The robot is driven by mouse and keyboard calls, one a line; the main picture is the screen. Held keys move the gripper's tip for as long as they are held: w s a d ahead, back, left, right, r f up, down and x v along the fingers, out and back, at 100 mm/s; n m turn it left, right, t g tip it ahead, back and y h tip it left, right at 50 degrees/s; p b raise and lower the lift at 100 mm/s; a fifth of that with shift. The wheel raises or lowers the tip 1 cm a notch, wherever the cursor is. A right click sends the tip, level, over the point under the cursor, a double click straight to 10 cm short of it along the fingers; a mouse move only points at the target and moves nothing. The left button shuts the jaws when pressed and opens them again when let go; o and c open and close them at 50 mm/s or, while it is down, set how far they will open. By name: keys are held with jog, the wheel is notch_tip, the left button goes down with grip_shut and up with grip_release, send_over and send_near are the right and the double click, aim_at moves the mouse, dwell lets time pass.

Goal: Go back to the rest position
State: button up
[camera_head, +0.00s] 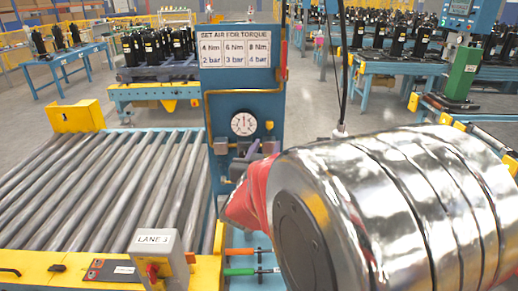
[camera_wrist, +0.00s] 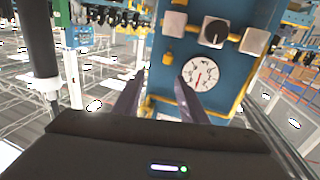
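My gripper (camera_head: 252,160) is in front of the blue air panel (camera_head: 241,86), just below its round white gauge (camera_head: 243,124). In the wrist view my gripper (camera_wrist: 157,92) has its two dark fingers apart, with nothing seen between them. The gauge (camera_wrist: 198,75) shows there beside the right finger, and a black knob (camera_wrist: 215,32) on a pale block is above it. Contact between the fingers and the panel cannot be told. My arm, with a red section and a large shiny silver section, fills the right front of the head view and hides what lies behind.
A roller conveyor (camera_head: 95,190) lies at left, with a grey LANE 3 box (camera_head: 158,258) at its front edge. Black compressors (camera_head: 158,46) stand on a pallet behind. A cable hangs above my arm.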

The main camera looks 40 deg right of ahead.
jog(key=shift+w+a, duration=0.45)
jog(key=shift+a, duration=0.25)
jog(key=w+a+f+n+y, duration=0.2)
jog(key=a+f+y, duration=0.4)
jog(key=f, duration=0.3)
jog(key=s+a+f+n+g+y, duration=0.1)
jog(key=s+a+f+y, duration=0.15)
jog(key=a, duration=0.25)
jog(key=s+a+f+n+g+y, duration=0.1)
jog(key=a+n+y, duration=0.15)
jog(key=a, duration=0.25)
jog(key=s+a+r+n+g+y, duration=0.1)
jog(key=s+a+r+n+g, duration=0.1)
jog(key=s+a, duration=0.4)
jog(key=s+a+r+n+g+y, duration=0.1)
jog(key=s+a+r, duration=0.3)
jog(key=s, duration=0.9)
jog(key=shift+a+n+g+y, duration=0.4)
jog(key=shift+a+n+g, duration=0.15)
jog(key=shift+a, duration=0.4)
jog(key=shift+r, duration=0.1)
